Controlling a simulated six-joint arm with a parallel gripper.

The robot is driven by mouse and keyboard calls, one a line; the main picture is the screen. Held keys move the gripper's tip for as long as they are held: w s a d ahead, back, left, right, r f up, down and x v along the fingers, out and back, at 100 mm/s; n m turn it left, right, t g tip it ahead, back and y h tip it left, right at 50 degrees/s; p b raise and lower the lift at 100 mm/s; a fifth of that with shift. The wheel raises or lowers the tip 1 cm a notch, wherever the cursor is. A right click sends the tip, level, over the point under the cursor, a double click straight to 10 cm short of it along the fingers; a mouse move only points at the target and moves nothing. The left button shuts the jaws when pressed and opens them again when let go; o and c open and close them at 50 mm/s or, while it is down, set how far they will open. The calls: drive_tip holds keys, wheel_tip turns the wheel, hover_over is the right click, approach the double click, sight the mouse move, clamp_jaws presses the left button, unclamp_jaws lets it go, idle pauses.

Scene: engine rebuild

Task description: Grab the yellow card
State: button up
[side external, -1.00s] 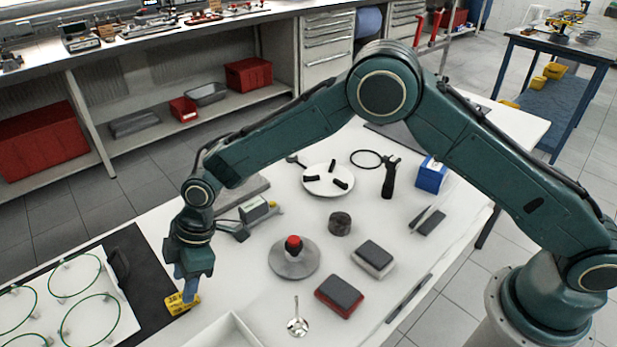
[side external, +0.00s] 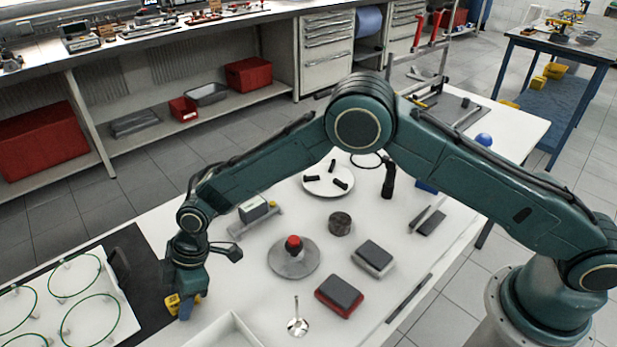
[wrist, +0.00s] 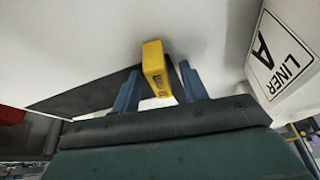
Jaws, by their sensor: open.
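The yellow card (side external: 172,303) has dark print on it and is at the edge of the black mat at the lower left of the side view. In the wrist view the yellow card (wrist: 155,68) shows between the two blue fingers. My gripper (side external: 186,308) is down at the card, partly in front of it. In the wrist view my gripper (wrist: 158,85) is open, with one finger on each side of the card.
A white tray (side external: 55,312) with green rings lies on the black mat (side external: 150,280) at left. A white box wall (side external: 235,325) stands right of my gripper; the wrist view shows a box labelled LINER A (wrist: 290,60). A round base (side external: 293,262) with a red knob is farther right.

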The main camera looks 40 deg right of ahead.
clamp_jaws()
drive_tip(key=shift+r, duration=0.1)
wheel_tip(320, 180, up, 20)
idle(0.9)
idle(0.4)
